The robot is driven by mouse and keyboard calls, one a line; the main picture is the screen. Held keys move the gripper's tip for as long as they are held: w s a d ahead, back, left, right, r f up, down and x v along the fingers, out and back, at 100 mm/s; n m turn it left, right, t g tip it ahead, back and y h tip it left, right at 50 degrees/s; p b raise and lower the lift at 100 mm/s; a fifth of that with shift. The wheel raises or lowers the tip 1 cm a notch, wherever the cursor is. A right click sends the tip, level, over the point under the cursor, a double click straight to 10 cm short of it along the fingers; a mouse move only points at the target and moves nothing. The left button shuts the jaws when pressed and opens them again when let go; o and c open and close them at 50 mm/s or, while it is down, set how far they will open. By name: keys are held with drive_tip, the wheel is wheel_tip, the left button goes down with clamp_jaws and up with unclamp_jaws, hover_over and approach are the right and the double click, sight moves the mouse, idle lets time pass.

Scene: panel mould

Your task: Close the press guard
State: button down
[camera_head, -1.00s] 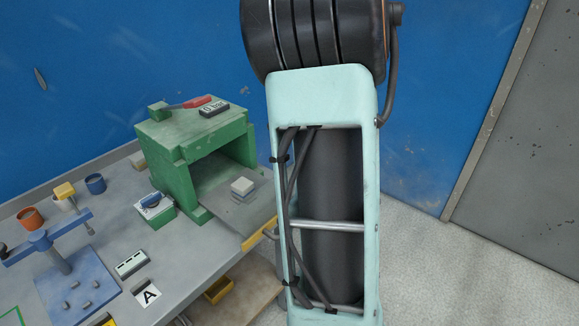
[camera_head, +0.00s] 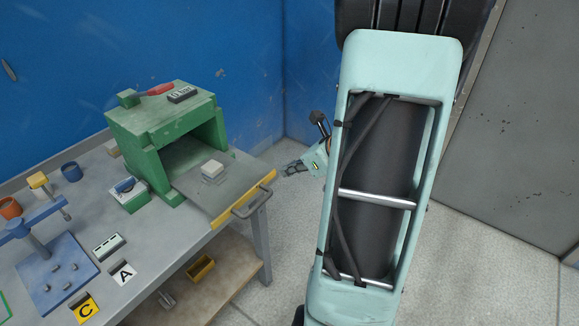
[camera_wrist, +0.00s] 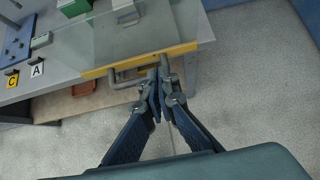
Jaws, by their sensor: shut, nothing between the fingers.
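The green press (camera_head: 158,118) stands on the bench. Its guard, a see-through flat panel (camera_head: 232,178) with a yellow front edge (camera_head: 262,186), extends out of the press opening towards the bench's front edge. A grey bar handle (camera_head: 252,205) is on the yellow edge. The handle (camera_wrist: 128,81) and yellow edge (camera_wrist: 185,50) also show in the wrist view. My gripper (camera_head: 288,169) is beyond the right end of the yellow edge, partly hidden by my arm. In the wrist view my gripper (camera_wrist: 160,76) is shut and empty, close to the handle's right end; contact is unclear.
A pale block (camera_head: 212,168) shows at the panel. A blue fixture (camera_head: 55,275), cards marked A (camera_head: 123,272) and C (camera_head: 85,308), and cups stand to the left. A yellow bin (camera_head: 201,268) sits on the lower shelf. Floor right of the bench is clear.

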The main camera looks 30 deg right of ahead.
drive_tip(key=w+a+f, duration=0.1)
drive_tip(key=w, duration=0.1)
drive_tip(key=w+f, duration=0.2)
drive_tip(key=w+a+f, duration=0.1)
drive_tip(key=w, duration=0.2)
drive_tip(key=shift+a+f+p, duration=0.3)
drive_tip(key=shift+p, duration=0.05)
drive_tip(key=shift+w+a, duration=0.15)
drive_tip(key=shift+w, duration=0.5)
